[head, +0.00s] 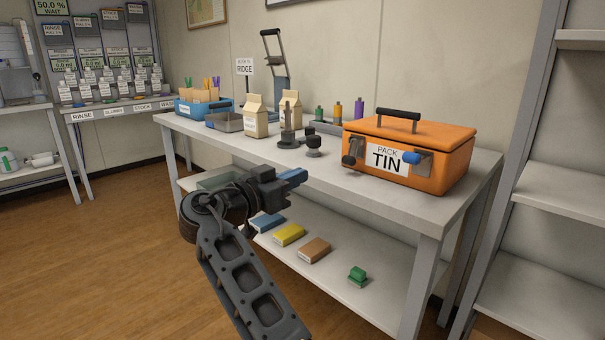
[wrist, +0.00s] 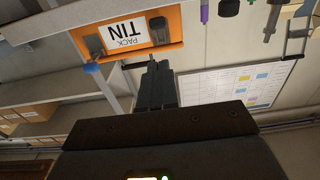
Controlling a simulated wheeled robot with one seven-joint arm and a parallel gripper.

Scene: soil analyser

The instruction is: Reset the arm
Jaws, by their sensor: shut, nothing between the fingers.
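My gripper (head: 296,176) is in front of the bench's front edge in the head view, with its blue-tipped fingers pointing right. The fingers are together and hold nothing. In the wrist view my gripper (wrist: 160,72) shows as dark closed fingers, and the picture is upside down. My arm reaches up from the bottom of the head view. An orange pack tin (head: 430,143) stands shut on the right of the bench, apart from my gripper. It also shows in the wrist view (wrist: 166,22).
The bench (head: 340,185) also carries paper bags (head: 255,116), a dark stand, small bottles (head: 338,112) and a blue bin (head: 196,107). Its lower shelf (head: 340,280) holds coloured packs. Empty shelving (head: 560,195) stands at right. The floor (head: 110,250) at left is clear.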

